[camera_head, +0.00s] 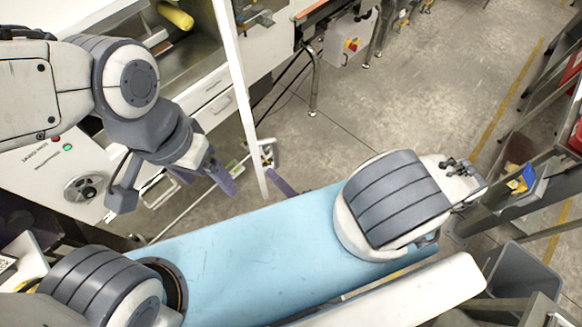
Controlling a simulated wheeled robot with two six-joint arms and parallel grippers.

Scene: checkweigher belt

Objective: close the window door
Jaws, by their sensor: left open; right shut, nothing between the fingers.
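The window door shows as a long white frame (238,90) that stands out from the open cabinet and slants from the top edge down to the light blue surface. My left gripper (202,178) is open, with purple fingers pointing down and right. It is to the left of the frame's lower part, with a visible gap to it. A similar purple piece (282,182) lies just right of the frame; I cannot tell what it belongs to. I cannot make out my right gripper.
The open cabinet holds a yellow roll (176,15). A white panel with a round knob (84,188) is at the left. A light blue surface (250,255) crosses the lower middle. A grey bin (522,268) stands at lower right. The concrete floor (430,90) is mostly clear.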

